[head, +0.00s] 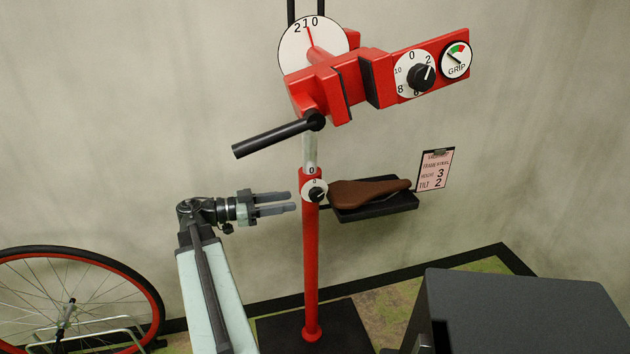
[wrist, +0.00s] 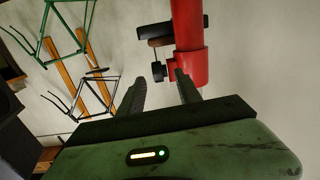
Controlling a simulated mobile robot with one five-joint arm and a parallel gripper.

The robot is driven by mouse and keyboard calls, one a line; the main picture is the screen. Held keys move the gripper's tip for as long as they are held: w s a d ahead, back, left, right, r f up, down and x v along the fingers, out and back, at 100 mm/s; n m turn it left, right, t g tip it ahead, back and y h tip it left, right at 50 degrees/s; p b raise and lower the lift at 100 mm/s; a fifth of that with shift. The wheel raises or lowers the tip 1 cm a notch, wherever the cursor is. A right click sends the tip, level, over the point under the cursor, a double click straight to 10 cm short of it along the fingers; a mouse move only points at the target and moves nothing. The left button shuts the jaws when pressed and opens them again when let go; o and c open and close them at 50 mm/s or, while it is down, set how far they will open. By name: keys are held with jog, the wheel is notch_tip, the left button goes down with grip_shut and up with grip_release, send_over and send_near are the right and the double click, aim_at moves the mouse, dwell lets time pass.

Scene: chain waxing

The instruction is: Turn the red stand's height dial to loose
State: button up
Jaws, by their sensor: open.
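The red stand (head: 311,255) rises from a dark base plate. Its height dial (head: 316,191) is a black knob on a small white disc near the top of the red post. A 0 shows above it; the remaining marks and the setting are too small to read. My gripper (head: 291,202) is open and empty, just left of the dial, its fingers pointing at the post. In the wrist view the red post (wrist: 188,35) stands beyond the fingers, and the dial's black knob (wrist: 158,72) shows side-on between the fingertips. I cannot tell whether they touch it.
The red clamp head (head: 340,85) with other dials and a black lever (head: 275,138) hangs above my gripper. A brown saddle (head: 370,192) on a black tray lies right of the post. A dark cabinet (head: 520,310) stands front right, a wheel (head: 75,300) at left.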

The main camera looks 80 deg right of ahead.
aim_at(316, 201)
jog(key=shift+m+g, duration=0.4)
jog(key=x, duration=0.6)
jog(key=r+x, duration=0.1)
jog(key=x, duration=0.2)
jog(key=shift+s+a, duration=0.15)
jog(key=shift+s, duration=0.05)
